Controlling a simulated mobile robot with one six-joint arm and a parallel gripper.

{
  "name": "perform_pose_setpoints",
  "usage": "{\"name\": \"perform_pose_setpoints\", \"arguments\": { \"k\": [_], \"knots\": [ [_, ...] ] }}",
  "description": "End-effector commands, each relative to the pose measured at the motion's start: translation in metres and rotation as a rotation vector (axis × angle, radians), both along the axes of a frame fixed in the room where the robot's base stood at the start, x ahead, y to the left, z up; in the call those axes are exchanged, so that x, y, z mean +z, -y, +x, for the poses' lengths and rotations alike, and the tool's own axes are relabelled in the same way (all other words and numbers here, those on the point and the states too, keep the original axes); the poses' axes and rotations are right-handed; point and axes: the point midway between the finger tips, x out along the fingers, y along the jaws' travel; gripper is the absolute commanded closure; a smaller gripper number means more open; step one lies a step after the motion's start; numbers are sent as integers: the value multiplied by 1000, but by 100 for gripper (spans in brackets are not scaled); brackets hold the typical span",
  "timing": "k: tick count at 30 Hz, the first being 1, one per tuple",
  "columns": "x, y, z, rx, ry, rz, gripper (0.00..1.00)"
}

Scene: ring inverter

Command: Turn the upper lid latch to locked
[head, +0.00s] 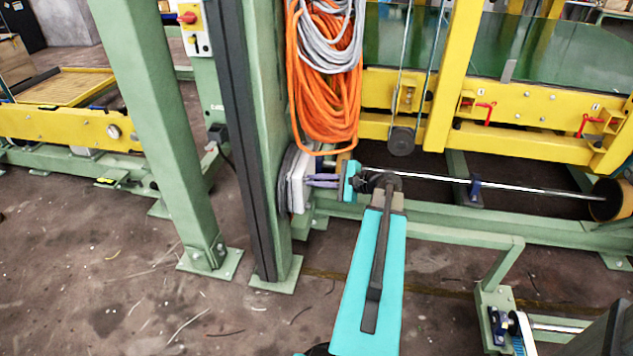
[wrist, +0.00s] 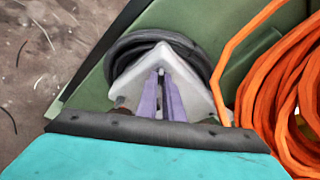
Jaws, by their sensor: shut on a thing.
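A white box (wrist: 145,78) with a lid is fixed to the green column, with a black coiled cable behind it. In the head view the white box (head: 297,182) shows edge-on at the column's right side. My gripper (wrist: 161,76) reaches to the box's front with its two purple fingers close together. It is shut on a small latch at the lid, which the fingertips mostly hide. I cannot tell which way the latch is turned. In the head view my gripper (head: 309,181) meets the box from the right.
Orange cable coils (head: 325,85) hang just above the box and close on the right in the wrist view. The green column (head: 262,110) stands at the left. A yellow frame (head: 520,110) and a metal rod (head: 500,185) lie to the right. Open floor (head: 90,270) is at the left.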

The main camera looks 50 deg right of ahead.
Motion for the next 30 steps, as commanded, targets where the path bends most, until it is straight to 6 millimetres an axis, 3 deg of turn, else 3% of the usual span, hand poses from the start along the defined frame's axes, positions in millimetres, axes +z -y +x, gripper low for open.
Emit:
{"name": "perform_pose_setpoints", "arguments": {
  "k": [30],
  "knots": [
    [-10, -1, -1, -7, 409, -639, 100]
  ]
}}
